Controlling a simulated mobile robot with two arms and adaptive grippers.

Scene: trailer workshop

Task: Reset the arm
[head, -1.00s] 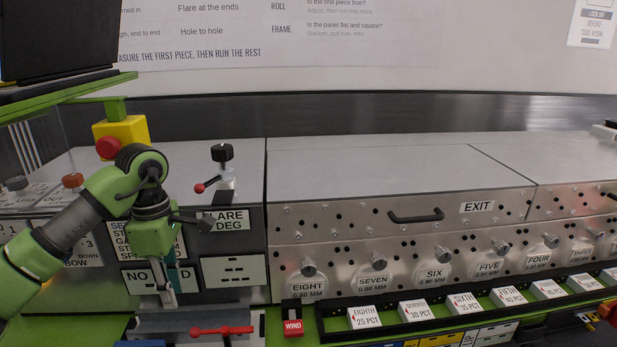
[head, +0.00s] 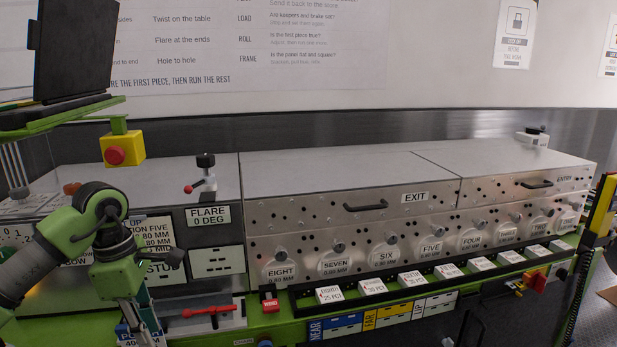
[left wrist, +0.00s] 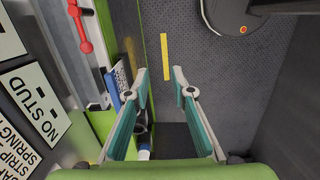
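My left arm comes in at the lower left of the head view, its green wrist (head: 120,268) in front of the grey control panel. My left gripper shows in the left wrist view (left wrist: 160,78) with its two teal-padded fingers apart and nothing between them. It points down toward the floor, beside the bench edge. In the head view its fingers are partly cut off by the lower frame edge. My right gripper is not in view.
The long metal machine (head: 340,180) with numbered knobs fills the middle. A red-handled lever (head: 207,311) and the red WIND block (head: 269,302) are near the arm. A yellow box with a red button (head: 122,149) hangs above it. Dark floor (left wrist: 215,75) lies beside the bench.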

